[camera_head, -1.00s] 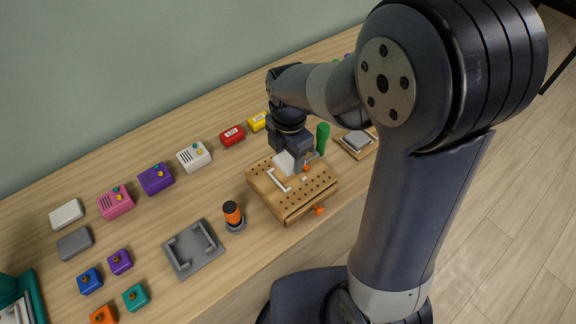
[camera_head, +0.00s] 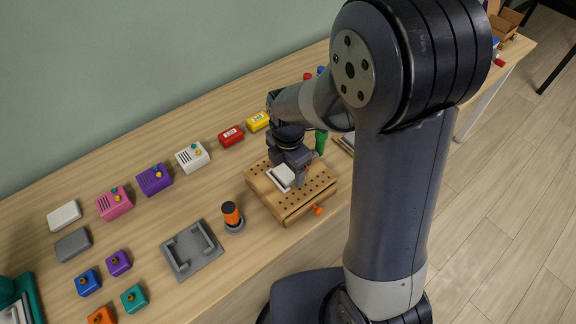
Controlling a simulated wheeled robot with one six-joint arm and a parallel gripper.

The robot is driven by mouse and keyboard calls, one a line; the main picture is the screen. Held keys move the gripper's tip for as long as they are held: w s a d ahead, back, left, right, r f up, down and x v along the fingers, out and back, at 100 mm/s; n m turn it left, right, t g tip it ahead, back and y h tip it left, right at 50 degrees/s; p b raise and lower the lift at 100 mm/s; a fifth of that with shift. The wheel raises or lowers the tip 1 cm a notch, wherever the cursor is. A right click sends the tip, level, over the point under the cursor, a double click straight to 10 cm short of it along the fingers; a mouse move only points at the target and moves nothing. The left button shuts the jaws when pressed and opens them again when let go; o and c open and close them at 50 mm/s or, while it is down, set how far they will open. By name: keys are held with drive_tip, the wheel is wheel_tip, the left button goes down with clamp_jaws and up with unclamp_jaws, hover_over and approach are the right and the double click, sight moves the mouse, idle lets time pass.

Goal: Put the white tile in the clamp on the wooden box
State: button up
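The white tile (camera_head: 286,175) is at my gripper (camera_head: 291,176), just above or on the box top. A white bar of the clamp (camera_head: 278,185) shows beside the tile; the rest of the clamp is hidden by the tile and my gripper. The fingers are at the tile's edges, but whether they are closed on it is too small to tell.
A green cylinder (camera_head: 320,141) stands close behind the box to the right. An orange and black cylinder (camera_head: 231,214) and a grey fixture (camera_head: 192,249) stand to the left. Several coloured boxes, such as the red one (camera_head: 231,136), line the back.

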sight(288, 171)
drive_tip(key=shift+o, duration=0.5)
drive_tip(key=shift+r, duration=0.3)
wheel_tip(288, 171, up, 12)
drive_tip(key=p, duration=0.1)
drive_tip(key=shift+f, duration=0.15)
drive_tip(key=shift+c, duration=0.2)
idle(0.6)
